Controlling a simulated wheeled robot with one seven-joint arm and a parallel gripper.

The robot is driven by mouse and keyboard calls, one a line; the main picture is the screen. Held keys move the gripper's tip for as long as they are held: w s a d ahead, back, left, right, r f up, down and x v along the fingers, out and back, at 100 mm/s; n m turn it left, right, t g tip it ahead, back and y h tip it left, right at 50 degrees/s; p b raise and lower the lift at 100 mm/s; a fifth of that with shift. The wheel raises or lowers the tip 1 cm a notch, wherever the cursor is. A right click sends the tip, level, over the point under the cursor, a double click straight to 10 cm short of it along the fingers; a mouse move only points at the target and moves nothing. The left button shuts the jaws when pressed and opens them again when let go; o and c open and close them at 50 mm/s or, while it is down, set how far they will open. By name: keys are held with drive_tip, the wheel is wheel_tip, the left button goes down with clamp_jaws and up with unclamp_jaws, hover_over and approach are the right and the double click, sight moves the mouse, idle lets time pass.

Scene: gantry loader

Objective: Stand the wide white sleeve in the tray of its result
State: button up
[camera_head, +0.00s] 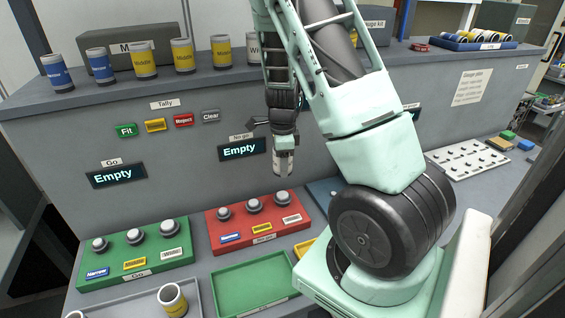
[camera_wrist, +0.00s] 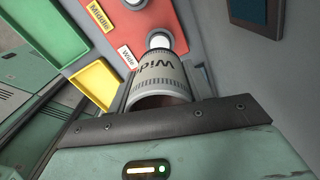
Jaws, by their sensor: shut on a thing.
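The wide white sleeve (camera_wrist: 160,75), marked "Wide", is in my gripper and fills the middle of the wrist view. In the head view my gripper (camera_head: 284,158) hangs over the red No go block (camera_head: 240,240), above its right end; the jaws are shut on the sleeve. The block's pin by the "Wide" label (camera_wrist: 159,40) shows just beyond the sleeve; the two look apart. A green tray (camera_head: 228,310) and a yellow tray (camera_head: 299,248) lie in front of the red block; the yellow one is mostly hidden by my arm.
The green Go block (camera_head: 135,275) stands at left with bare pins. Both displays, Go (camera_head: 116,176) and No go (camera_head: 242,149), read "Empty". Tally buttons are on the panel. Several sleeves stand on the shelf (camera_head: 215,83). A grey tray at front left holds a yellow sleeve (camera_head: 172,299).

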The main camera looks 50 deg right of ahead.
wheel_tip(320, 180, up, 4)
drive_tip(key=p, duration=0.3)
drive_tip(key=shift+r+p, duration=0.15)
drive_tip(key=shift+p, duration=0.25)
idle(0.3)
